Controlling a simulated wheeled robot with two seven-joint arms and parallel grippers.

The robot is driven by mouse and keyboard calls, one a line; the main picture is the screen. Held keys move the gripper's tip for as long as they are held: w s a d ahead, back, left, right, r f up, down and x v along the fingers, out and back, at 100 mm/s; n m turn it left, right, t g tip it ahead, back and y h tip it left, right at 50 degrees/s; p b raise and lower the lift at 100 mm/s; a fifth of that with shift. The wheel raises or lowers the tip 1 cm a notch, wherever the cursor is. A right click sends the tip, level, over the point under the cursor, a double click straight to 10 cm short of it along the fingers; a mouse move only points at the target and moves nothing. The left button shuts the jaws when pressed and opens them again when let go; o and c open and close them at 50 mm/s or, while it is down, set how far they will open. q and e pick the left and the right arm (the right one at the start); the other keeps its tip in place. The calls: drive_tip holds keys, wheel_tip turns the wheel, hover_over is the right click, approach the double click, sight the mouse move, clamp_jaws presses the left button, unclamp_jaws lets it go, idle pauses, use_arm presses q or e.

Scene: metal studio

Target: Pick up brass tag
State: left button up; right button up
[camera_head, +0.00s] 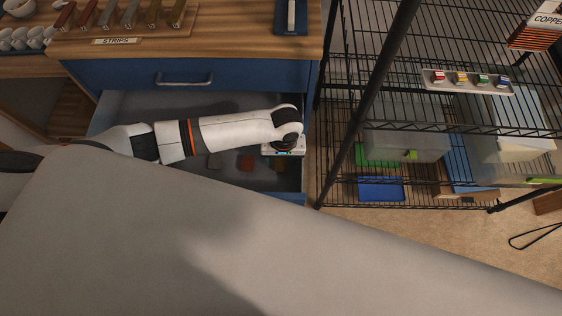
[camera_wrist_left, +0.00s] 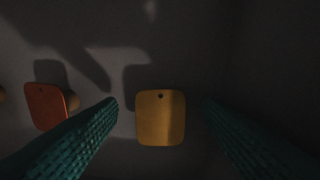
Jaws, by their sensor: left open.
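The brass tag (camera_wrist_left: 160,118), a yellow rounded plate with a small dark hole near its top, lies on the dark drawer floor in the left wrist view. My left gripper (camera_wrist_left: 158,101) is open, with one green ribbed finger on each side of the tag and visible gaps between. Nothing is held. In the head view my left arm reaches into the open drawer (camera_head: 130,105), and its wrist end hides most of the area around the gripper. My right gripper is not in view.
An orange-red tag (camera_wrist_left: 45,105) lies left of the brass tag; a reddish tag (camera_head: 246,162) and a grey tag (camera_head: 214,160) show in the drawer. The blue cabinet front (camera_head: 125,74) stands behind. A black wire rack (camera_head: 380,75) with bins stands to the right.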

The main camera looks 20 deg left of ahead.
use_arm(q)
drive_tip(key=shift+c, duration=0.3)
drive_tip(key=c, duration=1)
